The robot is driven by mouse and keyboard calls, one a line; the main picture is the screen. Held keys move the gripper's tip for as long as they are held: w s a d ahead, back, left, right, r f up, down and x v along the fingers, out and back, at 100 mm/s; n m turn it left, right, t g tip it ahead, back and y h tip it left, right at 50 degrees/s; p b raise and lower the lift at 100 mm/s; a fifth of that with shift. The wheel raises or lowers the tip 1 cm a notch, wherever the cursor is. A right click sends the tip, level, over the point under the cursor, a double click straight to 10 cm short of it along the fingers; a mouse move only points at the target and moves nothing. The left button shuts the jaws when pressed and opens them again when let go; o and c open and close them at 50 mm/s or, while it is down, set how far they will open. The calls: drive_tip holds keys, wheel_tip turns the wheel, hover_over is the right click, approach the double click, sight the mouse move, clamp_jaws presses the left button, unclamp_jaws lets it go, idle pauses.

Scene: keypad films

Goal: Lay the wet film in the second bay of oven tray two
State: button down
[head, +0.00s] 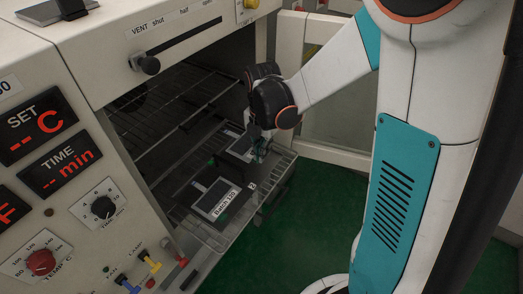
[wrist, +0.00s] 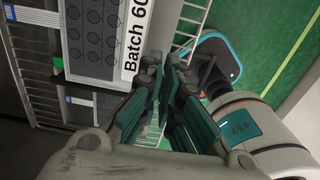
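A dark oven tray tagged 2 (head: 252,186) sits on a wire rack pulled out of the oven. A film labelled Batch 153 (head: 215,200) lies flat in its nearer part. Another film (head: 237,150) lies farther back, partly hidden by my gripper (head: 262,150). The wrist view shows a film labelled "Batch 60" (wrist: 95,40), its last characters cut off or hidden, with a grid of dark round keys. I cannot tell which film is wet.
The oven wall and control panel (head: 90,130) stand close on the left, with a vent knob above the opening. More wire racks (head: 165,110) are inside, above the tray. The green floor (head: 320,215) to the right is clear. A pale cabinet (head: 335,125) stands behind.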

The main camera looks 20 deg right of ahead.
sight(262, 175)
drive_tip(key=shift+f+b, duration=3.15)
drive_tip(key=shift+f, duration=0.85)
drive_tip(key=shift+f+b, duration=0.35)
drive_tip(key=c, duration=1.7)
unclamp_jaws()
wheel_tip(262, 175, up, 12)
